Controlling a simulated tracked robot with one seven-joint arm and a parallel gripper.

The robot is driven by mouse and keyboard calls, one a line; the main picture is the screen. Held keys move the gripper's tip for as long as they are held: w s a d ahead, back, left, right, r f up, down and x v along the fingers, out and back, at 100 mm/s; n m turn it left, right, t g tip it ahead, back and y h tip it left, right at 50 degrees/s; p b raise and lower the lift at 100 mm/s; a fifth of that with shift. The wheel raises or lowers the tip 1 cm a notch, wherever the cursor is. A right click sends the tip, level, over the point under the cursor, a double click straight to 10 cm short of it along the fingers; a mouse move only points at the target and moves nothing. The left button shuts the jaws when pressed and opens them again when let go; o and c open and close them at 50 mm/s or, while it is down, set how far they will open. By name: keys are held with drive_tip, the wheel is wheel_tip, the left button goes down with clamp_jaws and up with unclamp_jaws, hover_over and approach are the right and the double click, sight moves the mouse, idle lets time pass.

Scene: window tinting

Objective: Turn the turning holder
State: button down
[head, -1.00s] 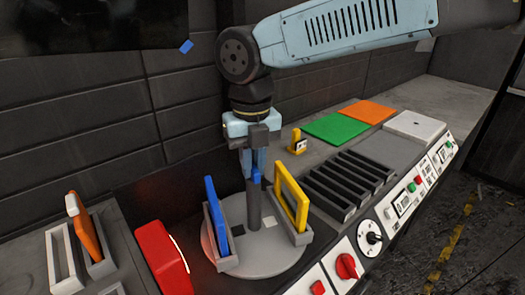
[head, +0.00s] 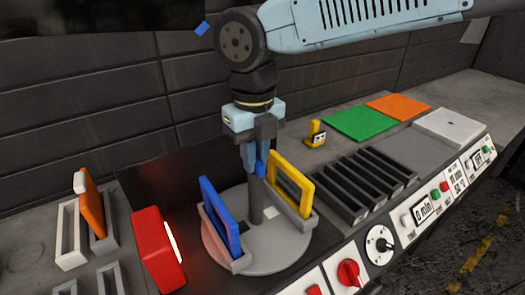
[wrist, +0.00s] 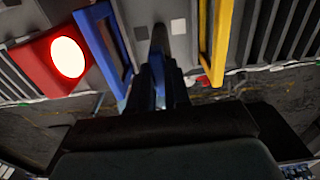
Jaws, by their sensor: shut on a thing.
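The turning holder (head: 272,255) is a round grey disc with an upright post (head: 256,205) at its middle. A blue frame (head: 221,218) stands in a slot on its left front, and a yellow frame (head: 291,183) stands on its right. My gripper (head: 254,170) is over the middle of the disc, pointing down, and is shut on the top of the post, by a blue piece. In the wrist view the post (wrist: 160,40) runs up from between the fingers, with the blue frame (wrist: 103,45) left and the yellow frame (wrist: 217,40) right. The exact contact is partly hidden.
A red box (head: 157,250) with a lit face stands close left of the disc. An orange frame (head: 91,208) sits in a grey rack further left. A black slotted rack (head: 365,180) is to the right. A control panel with a red knob (head: 349,272) runs along the front.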

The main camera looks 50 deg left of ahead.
drive_tip(key=shift+r, duration=0.1)
idle(0.4)
drive_tip(key=c, duration=1.1)
unclamp_jaws()
drive_tip(key=shift+r, duration=0.1)
wheel_tip(320, 180, up, 14)
drive_tip(key=shift+f, duration=0.25)
